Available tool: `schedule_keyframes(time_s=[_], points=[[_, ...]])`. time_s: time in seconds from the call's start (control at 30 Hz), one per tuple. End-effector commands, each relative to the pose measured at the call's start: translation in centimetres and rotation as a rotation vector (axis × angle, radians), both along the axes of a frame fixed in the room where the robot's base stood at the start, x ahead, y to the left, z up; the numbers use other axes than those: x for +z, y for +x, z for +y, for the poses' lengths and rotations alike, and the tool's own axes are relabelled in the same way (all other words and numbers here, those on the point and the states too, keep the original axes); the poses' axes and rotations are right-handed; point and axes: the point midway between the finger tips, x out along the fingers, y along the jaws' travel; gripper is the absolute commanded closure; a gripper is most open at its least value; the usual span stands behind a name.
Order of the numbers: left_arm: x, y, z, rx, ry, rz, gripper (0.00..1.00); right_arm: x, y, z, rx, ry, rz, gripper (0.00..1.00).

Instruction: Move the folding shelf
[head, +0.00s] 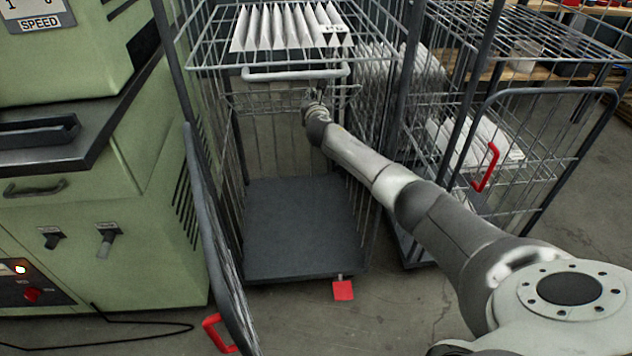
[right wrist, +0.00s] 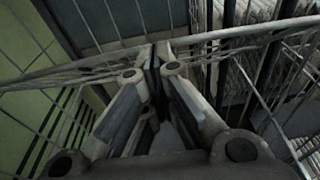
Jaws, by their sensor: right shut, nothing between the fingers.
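The folding shelf (head: 262,101) is a wire shelf inside the tall wire cage trolley, at mid height. A pale grey bar (head: 290,74) runs across the trolley's front just above it. My right gripper (head: 318,90) is at the shelf's front, right of the middle, just below the bar. In the right wrist view the gripper (right wrist: 158,58) has its fingers together with nothing between them. Wires cross right by the fingertips; I cannot tell whether they touch. My left gripper is not in view.
White pleated filters (head: 290,28) stand above the shelf. The trolley's dark base (head: 300,225) is bare. Its open gate (head: 207,215) is at left, beside a green machine (head: 110,220). A second wire trolley (head: 535,165) with filters stands to the right.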

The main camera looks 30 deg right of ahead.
Motion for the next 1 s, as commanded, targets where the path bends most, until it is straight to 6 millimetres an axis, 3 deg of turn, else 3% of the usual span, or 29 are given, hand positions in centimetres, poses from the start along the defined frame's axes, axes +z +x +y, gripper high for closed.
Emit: schedule_keyframes(time_s=[0.27, 1.0], points=[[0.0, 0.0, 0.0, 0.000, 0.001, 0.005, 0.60, 1.8, 1.5, -0.4, -0.001, 0.000, -0.002, 1.00], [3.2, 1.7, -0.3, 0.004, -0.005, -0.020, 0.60, 5.0, 4.9, -1.4, -0.001, -0.001, -0.001, 1.00]])
